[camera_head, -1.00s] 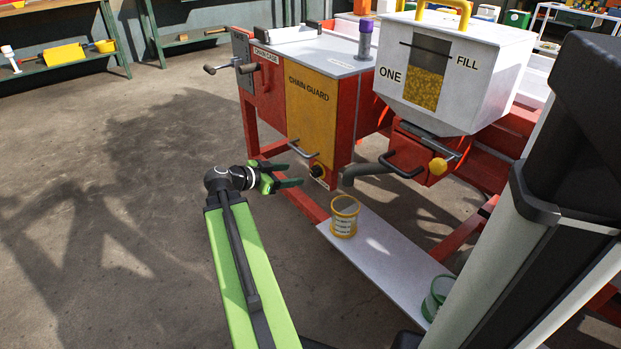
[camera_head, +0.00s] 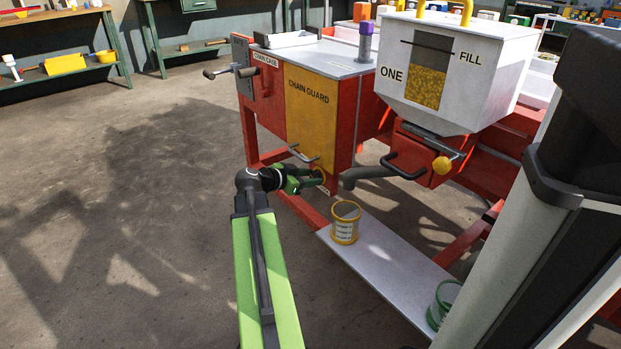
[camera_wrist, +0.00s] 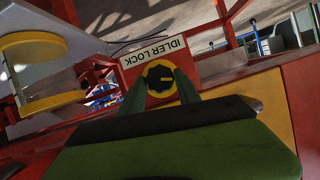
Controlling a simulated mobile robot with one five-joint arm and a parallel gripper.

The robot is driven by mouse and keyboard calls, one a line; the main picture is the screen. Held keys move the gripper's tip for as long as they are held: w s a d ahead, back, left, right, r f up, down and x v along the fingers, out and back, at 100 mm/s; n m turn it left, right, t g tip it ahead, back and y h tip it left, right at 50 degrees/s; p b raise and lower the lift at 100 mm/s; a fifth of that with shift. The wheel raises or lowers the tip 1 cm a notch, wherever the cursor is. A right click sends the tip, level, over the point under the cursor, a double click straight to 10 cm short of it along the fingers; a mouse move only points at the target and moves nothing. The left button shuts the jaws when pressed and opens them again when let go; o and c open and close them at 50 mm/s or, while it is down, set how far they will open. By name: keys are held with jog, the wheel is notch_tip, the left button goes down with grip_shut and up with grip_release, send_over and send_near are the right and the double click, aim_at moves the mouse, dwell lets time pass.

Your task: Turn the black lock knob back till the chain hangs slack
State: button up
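The black lock knob (camera_wrist: 160,78) sits in a yellow ring under an upside-down "IDLER LOCK" label (camera_wrist: 154,52) in the wrist view. My gripper (camera_wrist: 161,86) has its two green fingers apart, one on each side of the knob. A firm hold on the knob does not show. In the head view my gripper (camera_head: 315,178) is at the lower edge of the yellow chain guard (camera_head: 311,115) and covers the knob. The chain is not visible in either view.
A dark handle (camera_head: 303,155) sticks out just above my gripper. A grey spout (camera_head: 367,174) is close to its right. A yellow-rimmed pot (camera_head: 345,223) stands on the white board (camera_head: 385,270) below. Open floor lies to the left.

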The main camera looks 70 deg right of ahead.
grip_shut()
jog(key=shift+w+d+f+n+g+y+b, duration=0.1)
jog(key=shift+n+g+y+b, duration=0.25)
jog(key=shift+n+g+b, duration=0.95)
jog(key=shift+w+d+f+n+g+y+b, duration=0.1)
jog(key=shift+n+g+y+b, duration=0.5)
jog(key=shift+n, duration=1.35)
jog(key=shift+w+f+n+g+y+b, duration=0.15)
jog(key=shift+n+g+b, duration=0.8)
jog(key=shift+n, duration=0.7)
jog(key=shift+r+g, duration=0.1)
jog(key=shift+g, duration=0.15)
